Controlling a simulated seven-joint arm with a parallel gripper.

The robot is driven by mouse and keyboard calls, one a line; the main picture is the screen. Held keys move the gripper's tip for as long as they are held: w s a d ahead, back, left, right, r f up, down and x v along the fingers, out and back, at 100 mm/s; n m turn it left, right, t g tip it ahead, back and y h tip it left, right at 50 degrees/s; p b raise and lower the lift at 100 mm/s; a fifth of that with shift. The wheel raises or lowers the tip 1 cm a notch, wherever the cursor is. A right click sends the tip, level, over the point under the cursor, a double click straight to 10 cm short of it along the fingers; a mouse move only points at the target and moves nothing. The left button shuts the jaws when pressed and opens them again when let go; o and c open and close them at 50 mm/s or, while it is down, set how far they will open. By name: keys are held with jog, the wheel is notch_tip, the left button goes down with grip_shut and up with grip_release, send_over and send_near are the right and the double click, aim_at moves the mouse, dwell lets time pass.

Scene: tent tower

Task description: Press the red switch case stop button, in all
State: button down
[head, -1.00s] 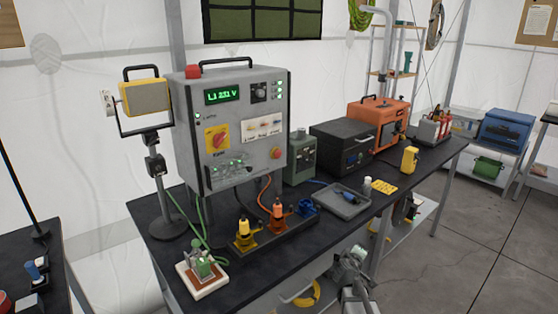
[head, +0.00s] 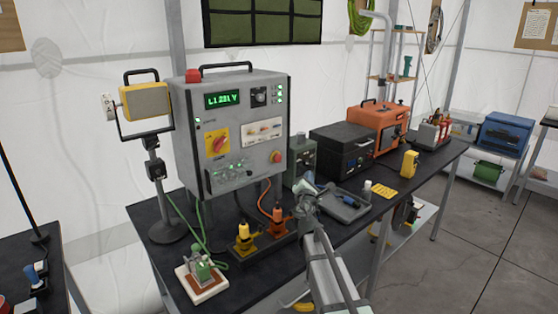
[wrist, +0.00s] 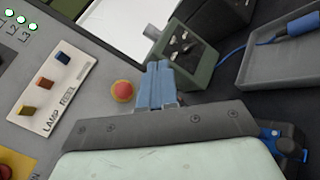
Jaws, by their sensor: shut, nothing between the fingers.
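The grey switch case (head: 225,150) stands on the dark bench at the back left. Its red stop button (head: 276,157) sits low on the right of its front panel. In the wrist view the red button (wrist: 122,91) shows on a yellow base, just left of my fingertips. My gripper (head: 305,188) is in front of the case, below and to the right of the button in the head view. Its blue fingers (wrist: 162,82) are shut and empty. I see no contact with the button.
A green-grey box (wrist: 185,50) stands beside the case, close to my fingers. A grey tray (head: 345,207) lies to the right. Orange and yellow plugs (head: 245,235) stand on the bench below the panel. A red-and-yellow rotary switch (head: 216,142) is on the panel's left.

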aim_at(277, 158)
jog(key=shift+w+a+r+n+y, duration=0.1)
jog(key=shift+a+r+n+y, duration=0.15)
jog(key=shift+a+r+n, duration=0.4)
jog(key=shift+w+a+r+n+y, duration=0.1)
jog(key=shift+a+r+n+y, duration=0.15)
jog(key=shift+a+r+n, duration=0.35)
jog(key=shift+w+a+f, duration=0.1)
jog(key=shift+a+f, duration=0.05)
jog(key=shift+f, duration=0.05)
jog(key=w+a, duration=0.6)
jog(key=shift+w+a, duration=0.15)
jog(key=shift+a, duration=0.05)
dwell(1.7)
jog(key=shift+w+a, duration=0.15)
jog(key=shift+w, duration=0.05)
jog(key=shift+w+a, duration=0.4)
jog(key=shift+a, duration=0.05)
dwell(1.1)
dwell(0.5)
jog(key=shift+s+d, duration=0.7)
jog(key=shift+s, duration=0.05)
